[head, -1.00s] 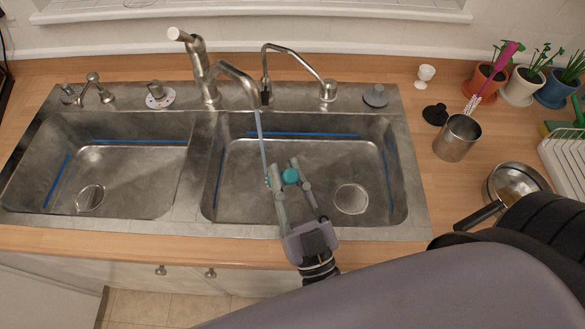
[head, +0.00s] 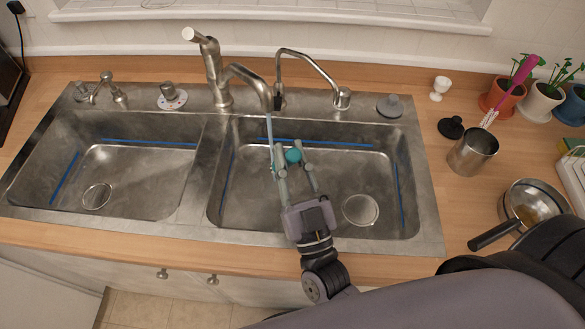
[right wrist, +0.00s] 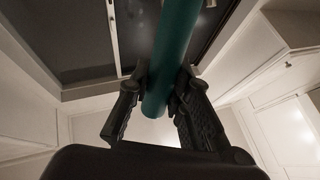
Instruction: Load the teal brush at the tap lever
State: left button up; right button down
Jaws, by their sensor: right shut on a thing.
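My right gripper (head: 293,164) is shut on the teal brush (head: 293,155), over the right sink basin. In the right wrist view the brush's teal handle (right wrist: 172,60) runs between both fingers (right wrist: 158,100). Its bristle end cannot be made out clearly; a small teal patch shows beside the left finger. The tap (head: 216,75) has its lever (head: 193,35) at the top, pointing up and left. A pale stream (head: 270,130) falls from the spout and meets the gripper's left side. Whether it touches the brush, I cannot tell. My left gripper is out of view.
The left basin (head: 130,170) is empty. A thin second tap (head: 310,62) stands behind the right basin. On the right counter are a metal cup (head: 472,152) with a pink-handled brush, a black stopper (head: 451,127), a pan (head: 538,200) and potted plants (head: 540,100).

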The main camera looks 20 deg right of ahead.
aim_at(291, 162)
jog(key=w, duration=0.2)
jog(key=w+b, duration=0.1)
jog(key=shift+w+d+f, duration=0.25)
jog(key=shift+d+f, duration=0.1)
jog(key=shift+f, duration=0.05)
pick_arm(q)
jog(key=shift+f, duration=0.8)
pick_arm(e)
jog(key=shift+w+d+f, duration=0.1)
jog(key=shift+w+d, duration=0.05)
jog(key=shift+w, duration=0.55)
jog(key=shift+w+d+f, duration=0.1)
jog(key=shift+w+f, duration=0.05)
jog(key=shift+w, duration=0.55)
jog(key=shift+w+d+f, duration=0.1)
jog(key=shift+w+d, duration=0.05)
jog(key=shift+w, duration=0.55)
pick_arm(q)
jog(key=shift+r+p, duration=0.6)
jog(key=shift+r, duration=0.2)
pick_arm(e)
jog(key=shift+s+a, duration=0.25)
jog(key=shift+s, duration=1.05)
jog(key=shift+s+a, duration=0.3)
jog(key=shift+s, duration=1.05)
jog(key=shift+s+a, duration=0.25)
jog(key=shift+s, duration=1.05)
